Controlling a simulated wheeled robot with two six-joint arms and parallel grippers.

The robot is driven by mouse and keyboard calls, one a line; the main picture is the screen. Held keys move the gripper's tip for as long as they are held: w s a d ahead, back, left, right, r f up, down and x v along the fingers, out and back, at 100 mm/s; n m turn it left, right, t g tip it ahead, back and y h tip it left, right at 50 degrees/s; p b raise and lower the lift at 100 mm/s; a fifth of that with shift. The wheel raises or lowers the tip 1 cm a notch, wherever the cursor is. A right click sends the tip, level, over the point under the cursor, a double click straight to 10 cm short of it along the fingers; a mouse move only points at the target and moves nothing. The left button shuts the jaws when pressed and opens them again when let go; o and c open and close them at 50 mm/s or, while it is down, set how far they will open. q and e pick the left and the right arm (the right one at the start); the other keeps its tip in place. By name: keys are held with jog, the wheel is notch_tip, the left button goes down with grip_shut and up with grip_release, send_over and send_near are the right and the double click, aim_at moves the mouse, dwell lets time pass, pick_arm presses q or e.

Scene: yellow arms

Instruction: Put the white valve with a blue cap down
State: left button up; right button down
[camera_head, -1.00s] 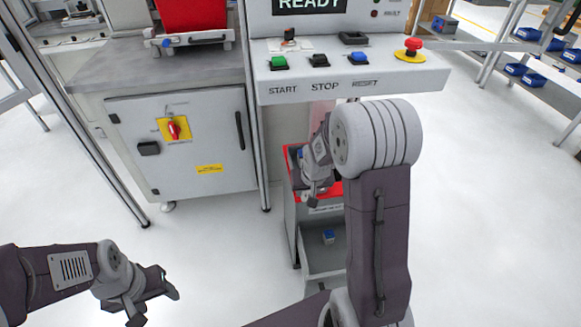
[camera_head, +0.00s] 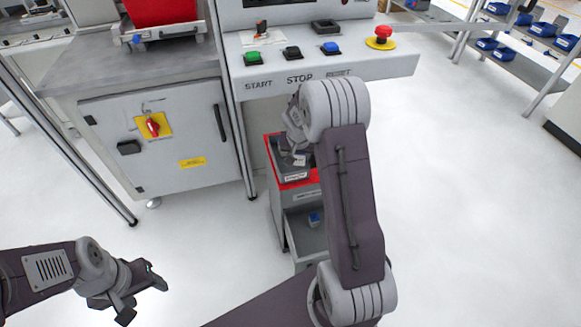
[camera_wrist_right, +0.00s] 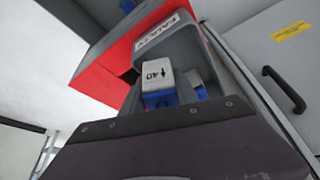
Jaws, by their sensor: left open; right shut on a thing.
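The white valve (camera_wrist_right: 157,76) shows in the right wrist view as a white block with a black arrow mark and blue parts below it. My right gripper (camera_head: 298,158) is shut on it, over a grey tray (camera_wrist_right: 187,35) with a white label on a red-topped cabinet. The wrist body hides the fingertips and the valve's lower part, so I cannot tell whether it touches the tray. In the head view the valve is too small and covered to make out. My left gripper (camera_head: 140,290) is open and empty over the floor at the lower left.
The red-topped grey cabinet (camera_head: 300,198) has an open drawer below with a small blue item (camera_head: 314,219) in it. A control panel (camera_head: 330,68) with buttons overhangs behind. A grey machine cabinet (camera_head: 170,140) stands left. The floor at right is clear.

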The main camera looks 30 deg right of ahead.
aim_at(291, 170)
jog(key=w+a+f, duration=0.1)
jog(key=w, duration=0.1)
jog(key=shift+w+a+f, duration=0.35)
jog(key=shift+f, duration=0.05)
notch_tip(291, 170, down, 4)
jog(key=shift+f+b, duration=0.1)
jog(key=shift+b, duration=1.05)
jog(key=c, duration=1.2)
grip_release()
